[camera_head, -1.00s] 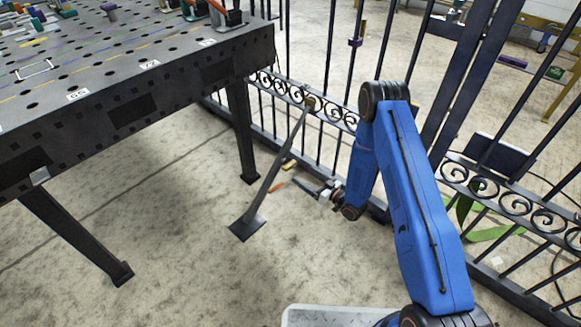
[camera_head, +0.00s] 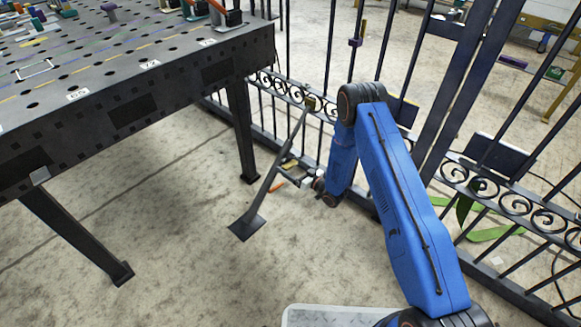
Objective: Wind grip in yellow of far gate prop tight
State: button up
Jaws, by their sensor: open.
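The gate prop (camera_head: 262,192) is a slanted dark grey bar. It rises from a flat foot plate (camera_head: 246,228) on the floor to the gate's scroll band, where a small dull-yellow fitting (camera_head: 309,103) sits at its top. My gripper (camera_head: 285,170) is open and low, close to the right side of the prop's middle. Whether it touches the bar cannot be told. A small yellowish piece (camera_head: 291,163) shows beside the gripper; whether it belongs to the prop is unclear. No yellow grip can be made out clearly on the bar.
The dark gate (camera_head: 330,110) with scrollwork runs behind my arm. A small orange item (camera_head: 276,187) lies on the floor. Floor at front left is clear.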

jog(key=c, duration=1.1)
jog(key=shift+o, duration=0.2)
jog(key=shift+n, duration=1.1)
jog(key=o, duration=1.1)
jog(key=shift+c, duration=0.2)
jog(key=shift+d, duration=0.1)
jog(key=v, duration=1.7)
jog(key=shift+s, duration=0.2)
jog(key=shift+d, duration=0.1)
